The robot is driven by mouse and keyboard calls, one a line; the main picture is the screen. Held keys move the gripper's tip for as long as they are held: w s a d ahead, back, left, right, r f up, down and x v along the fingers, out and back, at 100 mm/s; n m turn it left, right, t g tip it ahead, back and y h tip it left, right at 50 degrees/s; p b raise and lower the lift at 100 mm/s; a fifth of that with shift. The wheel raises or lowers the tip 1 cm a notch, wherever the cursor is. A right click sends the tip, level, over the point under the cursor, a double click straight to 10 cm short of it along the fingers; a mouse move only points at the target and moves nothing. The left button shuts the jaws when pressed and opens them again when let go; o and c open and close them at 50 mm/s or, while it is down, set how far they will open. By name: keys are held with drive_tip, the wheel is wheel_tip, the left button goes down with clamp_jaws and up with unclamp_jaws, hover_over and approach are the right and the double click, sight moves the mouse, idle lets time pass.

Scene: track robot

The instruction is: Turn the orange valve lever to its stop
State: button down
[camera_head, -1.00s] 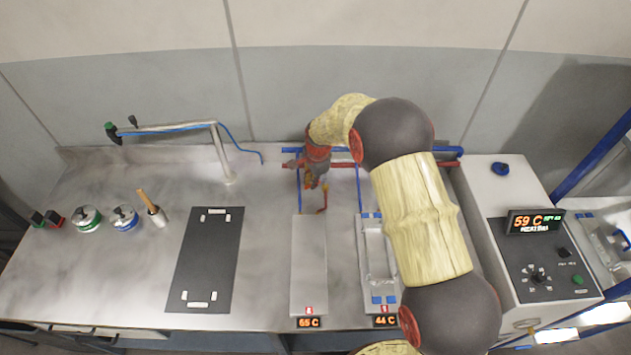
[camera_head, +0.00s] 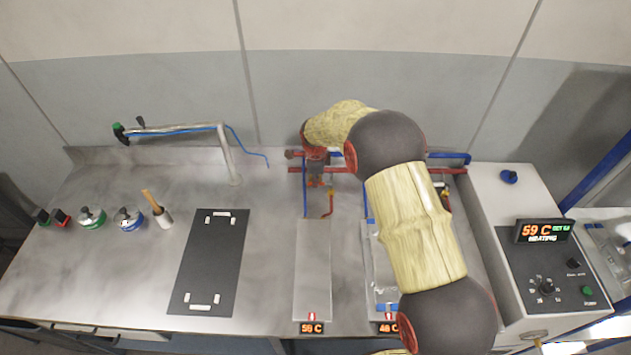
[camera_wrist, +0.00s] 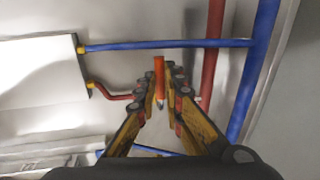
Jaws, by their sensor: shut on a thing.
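The orange valve lever (camera_wrist: 159,70) stands between my fingertips in the wrist view, at the pipes behind the plates. My gripper (camera_wrist: 165,84) is shut on it, with a yellow-and-black finger on each side. In the head view my gripper (camera_head: 317,181) is small, at the back of the bench above the left plate, and the lever cannot be made out clearly there. The valve body under the lever is mostly hidden, so the lever's exact angle to its stop cannot be told.
Red pipe (camera_wrist: 212,60) and blue pipe (camera_wrist: 257,70) run close beside my fingers. The left plate (camera_head: 312,270) and the right plate (camera_head: 385,285) lie in front. A control box (camera_head: 545,265) stands at right. A black mat (camera_head: 209,262) lies left.

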drive_tip(key=c, duration=1.9)
unclamp_jaws()
wheel_tip(320, 180, up, 12)
drive_tip(key=s, duration=0.2)
drive_tip(key=shift+s+f, duration=0.15)
